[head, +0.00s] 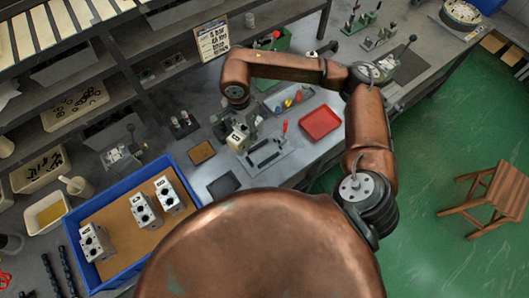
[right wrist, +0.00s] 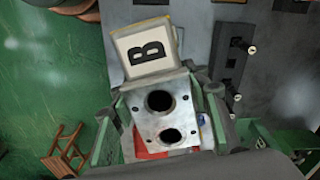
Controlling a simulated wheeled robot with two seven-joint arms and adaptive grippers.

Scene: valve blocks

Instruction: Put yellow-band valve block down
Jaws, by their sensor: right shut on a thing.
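My right gripper (head: 246,123) is over the grey bench, left of the red tray. In the right wrist view, my right gripper (right wrist: 161,108) is shut on a grey metal valve block (right wrist: 160,134) with two round dark holes, one finger on each side. No yellow band shows on its visible face. I cannot tell whether the block touches anything below. My left gripper is out of view.
A blue bin (head: 70,227) holds three valve blocks (head: 146,210) on a brown base. A fixture plate with a red-handled clamp (head: 285,129) is right of the gripper, near a red tray (head: 320,122). Brown and dark pads (head: 202,152) lie left. A stool (head: 490,195) stands on the green floor.

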